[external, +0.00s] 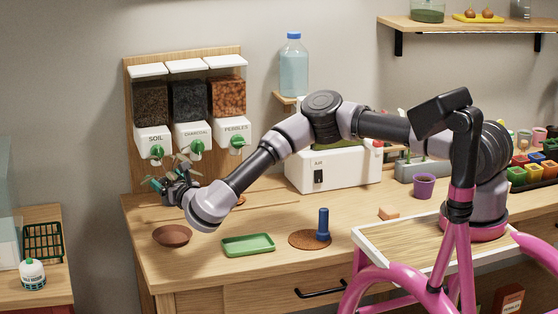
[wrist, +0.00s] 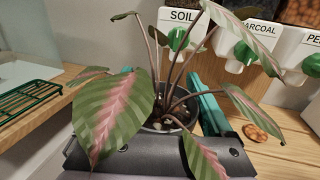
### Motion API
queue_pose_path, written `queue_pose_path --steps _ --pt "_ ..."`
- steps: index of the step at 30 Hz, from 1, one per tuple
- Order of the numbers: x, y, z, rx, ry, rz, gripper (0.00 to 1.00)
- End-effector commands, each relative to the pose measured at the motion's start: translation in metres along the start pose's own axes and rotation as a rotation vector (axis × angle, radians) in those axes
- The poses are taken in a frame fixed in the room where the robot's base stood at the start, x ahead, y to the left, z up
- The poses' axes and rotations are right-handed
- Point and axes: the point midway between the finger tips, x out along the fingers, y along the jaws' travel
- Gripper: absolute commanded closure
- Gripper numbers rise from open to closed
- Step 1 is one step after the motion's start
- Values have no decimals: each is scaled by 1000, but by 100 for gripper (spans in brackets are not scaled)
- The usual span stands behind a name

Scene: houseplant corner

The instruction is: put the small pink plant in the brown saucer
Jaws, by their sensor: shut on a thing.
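The small pink plant has green leaves with pink midribs; it fills much of the wrist view (wrist: 112,108), and its leaves show small in the external view (external: 184,161). My gripper (external: 163,184) is shut on its dark pot, with teal fingers on both sides of the pot in the wrist view (wrist: 168,108). The plant looks upright, though leaves and fingers hide most of the pot. The brown saucer (external: 172,235) lies empty on the bench at the left front, below my gripper in the picture. It does not show in the wrist view.
Soil, charcoal and pebble dispensers (external: 190,100) stand behind my gripper. A small round orange-brown item (wrist: 262,118) lies near the dispensers.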

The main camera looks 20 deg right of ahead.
Motion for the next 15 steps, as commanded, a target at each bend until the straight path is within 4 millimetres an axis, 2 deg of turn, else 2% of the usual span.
queue_pose_path --steps 3,9,15 --pt "-2 8 -12 -1 3 1 72" --pt "-2 8 -49 -1 2 1 72" --pt "-1 8 -65 -1 1 1 72"
